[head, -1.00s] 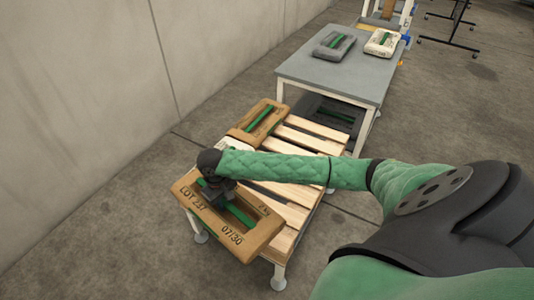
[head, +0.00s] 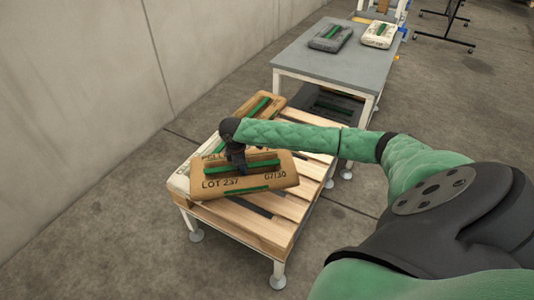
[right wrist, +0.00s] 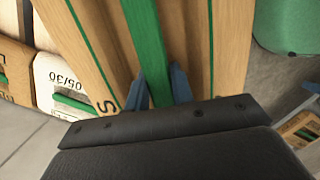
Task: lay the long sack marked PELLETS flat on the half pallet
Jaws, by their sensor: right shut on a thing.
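The long brown sack marked PELL… and LOT 237 (head: 222,183) has a green strap and is over the left part of the wooden half pallet (head: 250,220). My right gripper (head: 238,168) is shut on its green strap. The sack looks slightly tilted; I cannot tell whether its underside touches anything. In the right wrist view my right gripper's fingers (right wrist: 160,88) straddle the strap of the sack (right wrist: 190,40). The sack's far side is hidden by the gripper and arm. My left gripper is not in view.
A white sack (head: 179,182) lies partly under the held sack's left side, and another brown sack (head: 245,107) lies at the pallet's back left. Bare slats show at the right and front. A grey table (head: 335,68) behind carries a grey sack (head: 330,38) and a white sack (head: 380,36).

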